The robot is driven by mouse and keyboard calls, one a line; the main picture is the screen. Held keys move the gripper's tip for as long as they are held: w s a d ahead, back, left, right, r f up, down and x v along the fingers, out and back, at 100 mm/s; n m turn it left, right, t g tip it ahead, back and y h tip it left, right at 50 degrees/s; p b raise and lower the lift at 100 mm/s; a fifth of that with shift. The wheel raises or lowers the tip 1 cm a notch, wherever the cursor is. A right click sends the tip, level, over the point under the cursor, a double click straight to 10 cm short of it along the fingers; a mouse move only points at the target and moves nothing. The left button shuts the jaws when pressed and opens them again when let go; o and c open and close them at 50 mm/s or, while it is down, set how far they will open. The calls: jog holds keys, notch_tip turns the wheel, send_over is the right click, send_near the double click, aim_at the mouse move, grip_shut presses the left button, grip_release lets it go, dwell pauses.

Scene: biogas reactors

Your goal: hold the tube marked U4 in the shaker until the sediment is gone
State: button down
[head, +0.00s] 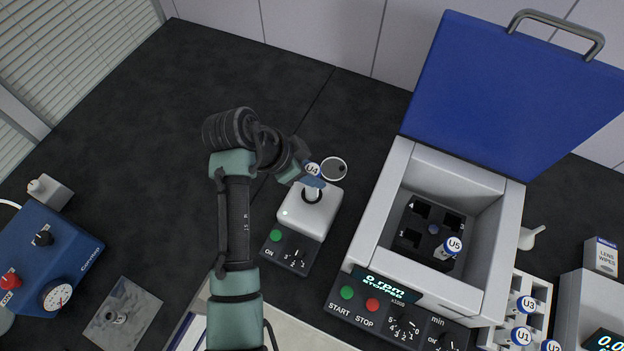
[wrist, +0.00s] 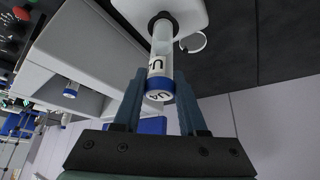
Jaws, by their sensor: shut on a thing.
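The tube marked U4 (head: 313,170) has a blue-and-white label and cap. It stands about upright over the shaker (head: 309,212), a small white unit with a black cup on top. In the wrist view the tube (wrist: 162,48) has its far end at the black cup (wrist: 161,20). My gripper (head: 303,177) is shut on the tube's capped end; its two fingers (wrist: 158,92) flank the cap. The tube's clear part looks pale, and I cannot tell whether sediment is in it. The shaker's front has a green ON button (head: 276,236) and a dial.
An open centrifuge (head: 385,215) with a raised blue lid (head: 500,95) stands right of the shaker; tube U5 (head: 453,246) sits in its rotor and its display reads 0 rpm, stopped. A rack (head: 540,290) holds more tubes. A blue device (head: 45,250) stands left.

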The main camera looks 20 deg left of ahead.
dwell(0.4)
notch_tip(320, 180, up, 8)
jog(key=p, duration=0.7)
dwell(0.6)
